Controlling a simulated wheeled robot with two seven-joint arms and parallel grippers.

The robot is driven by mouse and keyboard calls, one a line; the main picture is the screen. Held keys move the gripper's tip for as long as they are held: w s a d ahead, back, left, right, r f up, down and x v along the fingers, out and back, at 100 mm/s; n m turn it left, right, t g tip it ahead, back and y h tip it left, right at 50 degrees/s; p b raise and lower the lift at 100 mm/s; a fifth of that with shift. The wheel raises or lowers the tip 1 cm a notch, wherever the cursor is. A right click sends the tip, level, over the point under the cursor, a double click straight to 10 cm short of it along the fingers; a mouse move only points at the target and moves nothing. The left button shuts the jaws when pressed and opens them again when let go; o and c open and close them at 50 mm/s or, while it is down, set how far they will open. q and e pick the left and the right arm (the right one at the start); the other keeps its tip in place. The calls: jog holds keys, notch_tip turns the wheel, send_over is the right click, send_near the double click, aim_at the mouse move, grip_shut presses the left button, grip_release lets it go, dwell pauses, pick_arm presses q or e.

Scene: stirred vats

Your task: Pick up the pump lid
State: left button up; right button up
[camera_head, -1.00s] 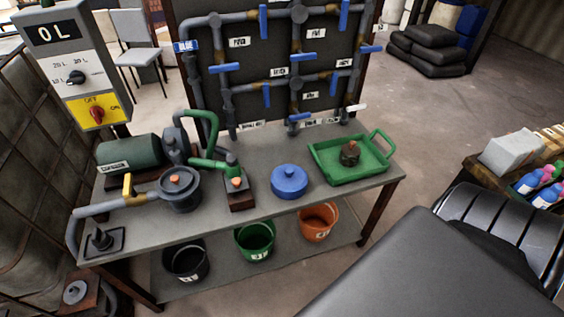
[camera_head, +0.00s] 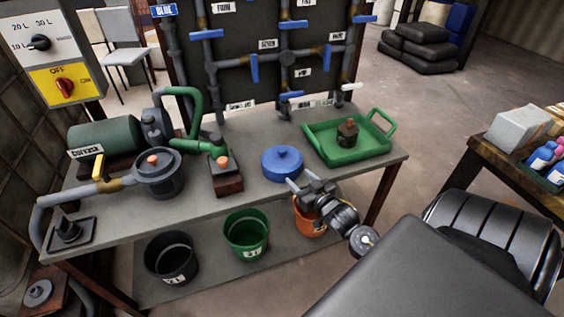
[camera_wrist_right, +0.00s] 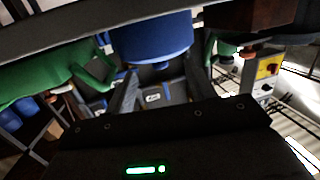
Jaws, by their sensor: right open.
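The blue round lid (camera_head: 283,165), with a small knob on top, sits on the grey workbench between the pump parts and the green tray. It also shows close up in the right wrist view (camera_wrist_right: 152,40). My right gripper (camera_head: 300,182) is open and empty at the bench's front edge, just in front of the lid. In the wrist view its two fingers (camera_wrist_right: 162,85) point toward the lid with a space between them. I cannot tell whether they touch it. My left gripper is not in view.
The green tray (camera_head: 345,158) with a brown jar (camera_head: 348,131) is to the right. Buckets stand on the lower shelf. The pipe board (camera_head: 290,45) rises behind.

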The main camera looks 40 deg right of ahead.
aim_at(285, 152)
jog(key=shift+t, duration=0.6)
jog(key=w, duration=0.2)
jog(key=w+d+r, duration=0.1)
jog(key=w, duration=0.1)
jog(key=w+d+r, duration=0.1)
jog(key=w, duration=0.1)
jog(key=shift+r, duration=0.2)
jog(key=shift+w+d+r+p, duration=0.1)
jog(key=shift+w+p, duration=0.1)
jog(key=shift+w, duration=1.15)
jog(key=shift+w+d+r+p, duration=0.1)
jog(key=shift+w+p, duration=0.1)
jog(key=shift+w, duration=1.1)
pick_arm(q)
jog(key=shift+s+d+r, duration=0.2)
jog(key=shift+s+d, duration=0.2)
pick_arm(e)
jog(key=shift+c, duration=0.4)
jog(key=c, duration=1)
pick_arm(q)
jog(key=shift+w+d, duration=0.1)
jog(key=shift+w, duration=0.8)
pick_arm(e)
jog(key=shift+c, duration=0.2)
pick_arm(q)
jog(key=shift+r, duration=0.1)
